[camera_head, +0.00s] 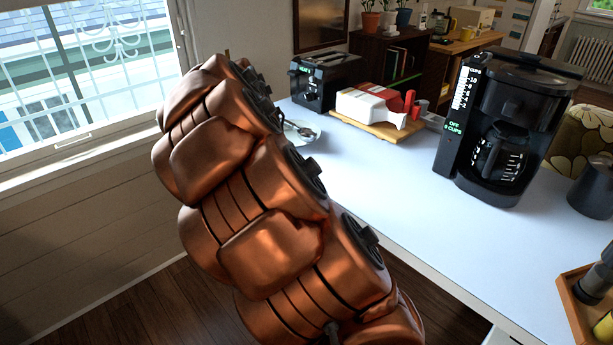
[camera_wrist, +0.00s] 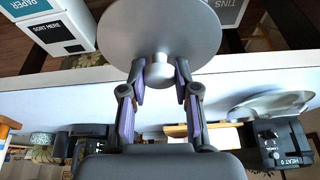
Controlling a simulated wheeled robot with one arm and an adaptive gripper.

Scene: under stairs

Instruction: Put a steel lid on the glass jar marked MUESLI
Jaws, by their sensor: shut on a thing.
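My gripper (camera_wrist: 160,76) shows in the wrist view, with its two fingers closed on the knob of a round grey steel lid (camera_wrist: 162,25). The lid's disc lies beyond the fingertips, and its top edge is cut off by the frame. In the head view my copper-coloured arm fills the middle and left, and neither the gripper nor the lid can be seen there. No glass jar marked MUESLI can be made out in either view.
The white counter (camera_head: 400,200) carries a black coffee maker (camera_head: 510,125), a toaster (camera_head: 318,82), a plate with a spoon (camera_head: 304,132) and a wooden board (camera_head: 378,122). A wooden tray (camera_head: 578,305) is at the right. Bins labelled SORT HERE (camera_wrist: 62,36) and TINS (camera_wrist: 229,10) stand beyond the counter edge.

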